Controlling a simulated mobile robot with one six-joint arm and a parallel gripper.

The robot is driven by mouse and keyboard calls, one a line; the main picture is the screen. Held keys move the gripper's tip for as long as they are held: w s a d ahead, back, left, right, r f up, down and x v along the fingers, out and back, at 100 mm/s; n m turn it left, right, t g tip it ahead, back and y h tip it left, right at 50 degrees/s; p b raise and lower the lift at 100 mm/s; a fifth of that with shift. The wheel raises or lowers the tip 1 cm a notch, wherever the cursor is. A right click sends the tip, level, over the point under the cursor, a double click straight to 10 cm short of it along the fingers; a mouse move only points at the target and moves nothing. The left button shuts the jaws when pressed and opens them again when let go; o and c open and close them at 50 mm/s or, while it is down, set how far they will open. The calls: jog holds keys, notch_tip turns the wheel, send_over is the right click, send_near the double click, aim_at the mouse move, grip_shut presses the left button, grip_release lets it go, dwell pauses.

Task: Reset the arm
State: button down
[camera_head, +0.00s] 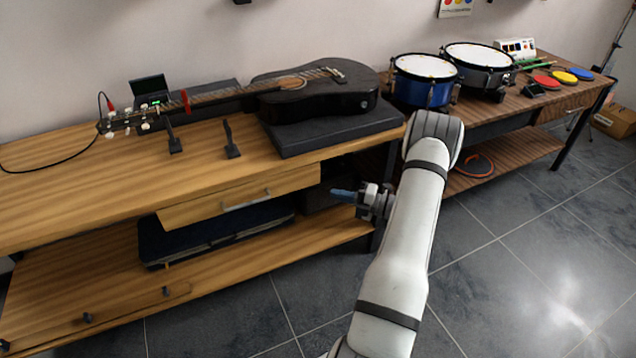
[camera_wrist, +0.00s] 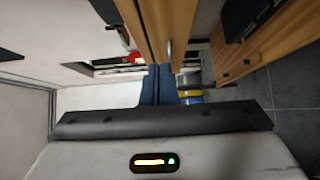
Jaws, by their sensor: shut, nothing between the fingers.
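My gripper (camera_head: 343,194) shows in the head view at the end of my white arm, in front of the wooden workbench and to the right of its drawer. Its blue fingers are together with nothing between them. In the wrist view the blue fingertips (camera_wrist: 158,72) point toward the wooden furniture and also look closed. My arm reaches up from the bottom of the head view and bends at the height of the bench top. The gripper appears apart from the bench and the drawer.
A wooden workbench (camera_head: 60,185) holds a black guitar (camera_head: 315,98) on a dark case. Its drawer (camera_head: 240,197) is partly out near my gripper. A second table holds a blue drum (camera_head: 425,80), another drum (camera_head: 480,57) and coloured pads (camera_head: 564,77). The tiled floor (camera_head: 520,270) at right is clear.

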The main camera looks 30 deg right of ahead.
jog(key=shift+s+d, duration=0.1)
jog(key=s+a+r+n+g+p, duration=0.1)
jog(key=s+a+r+n+g, duration=0.1)
jog(key=a+r+n+g, duration=0.35)
jog(key=s+a+r+n+g+h+p, duration=0.1)
jog(key=s+a+r+n+g+p, duration=0.15)
jog(key=a+r+n, duration=0.6)
jog(key=s+a+r+n+g+p, duration=0.1)
jog(key=s+a+r+n+g, duration=0.1)
jog(key=a+r+n+g, duration=0.35)
jog(key=s+a+r+n+h+p, duration=0.1)
jog(key=s+a+r+n+h, duration=0.1)
jog(key=n, duration=0.6)
jog(key=s+a+r+n+t+h+p, duration=0.1)
jog(key=s+a+r+n+h+p, duration=0.1)
jog(key=s+r+n+h, duration=0.3)
jog(key=s+a+r+n+t+h+p, duration=0.1)
jog(key=s+a+r+n+h, duration=0.2)
jog(key=s+r+n, duration=0.3)
jog(key=s+a+n, duration=0.1)
jog(key=s+n, duration=0.2)
jog(key=n, duration=0.4)
jog(key=shift+s+h+p, duration=0.35)
jog(key=shift+h, duration=0.05)
jog(key=shift+r+n+t, duration=0.1)
jog(key=shift+n+t, duration=0.15)
